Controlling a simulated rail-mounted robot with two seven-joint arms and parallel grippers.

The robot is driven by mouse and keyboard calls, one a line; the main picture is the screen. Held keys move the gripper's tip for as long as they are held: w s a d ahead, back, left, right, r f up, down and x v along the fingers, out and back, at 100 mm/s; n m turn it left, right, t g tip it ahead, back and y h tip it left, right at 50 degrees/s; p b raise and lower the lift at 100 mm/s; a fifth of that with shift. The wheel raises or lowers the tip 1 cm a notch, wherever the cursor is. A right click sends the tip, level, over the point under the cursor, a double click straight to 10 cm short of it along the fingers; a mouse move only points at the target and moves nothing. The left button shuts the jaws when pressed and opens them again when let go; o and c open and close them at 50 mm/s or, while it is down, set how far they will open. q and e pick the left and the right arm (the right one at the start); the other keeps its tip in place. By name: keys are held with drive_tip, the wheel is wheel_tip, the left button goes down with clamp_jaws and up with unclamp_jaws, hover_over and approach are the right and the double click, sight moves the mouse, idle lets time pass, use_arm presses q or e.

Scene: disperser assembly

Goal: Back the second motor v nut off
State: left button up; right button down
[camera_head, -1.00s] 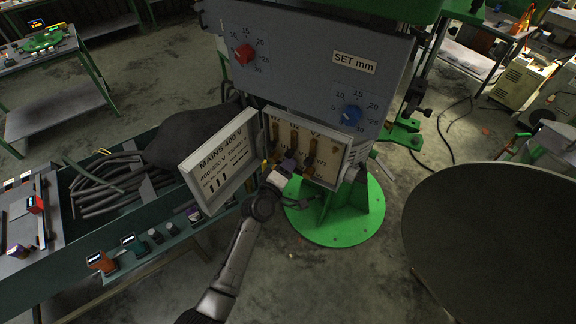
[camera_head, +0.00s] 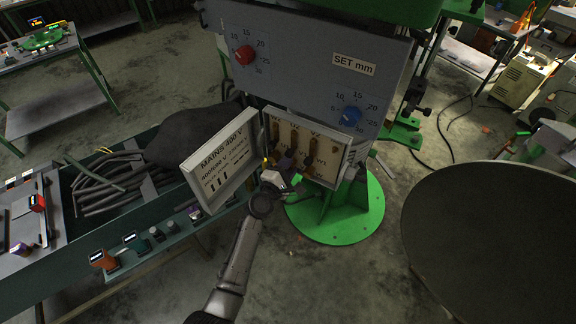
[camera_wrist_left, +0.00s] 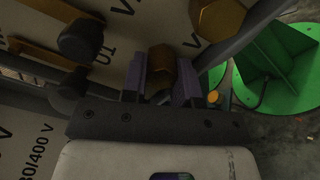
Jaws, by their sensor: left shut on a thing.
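The open terminal box (camera_head: 341,150) on the machine front holds brass links and terminals beside printed letters. My left gripper (camera_head: 287,166) is at the lower left part of the box, and its fingers cover part of the terminals. In the left wrist view, the purple fingers of my left gripper (camera_wrist_left: 160,84) are shut on a brass hex nut (camera_wrist_left: 162,60), one finger on each side. Another brass hex piece (camera_wrist_left: 218,18) is at the upper right, near a printed V. I cannot tell from these frames how far the nut is threaded. My right gripper is not in view.
The box's open lid (camera_head: 222,160), marked MAINS 400 V, stands just left of my gripper. Dark round posts (camera_wrist_left: 80,40) are close by in the left wrist view. The green round base (camera_head: 360,215) is below. A teal bench (camera_head: 130,235) with cables is at left.

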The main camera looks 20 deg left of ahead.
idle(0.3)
use_arm(q)
drive_tip(key=o, duration=0.9)
drive_tip(key=shift+f, duration=0.1)
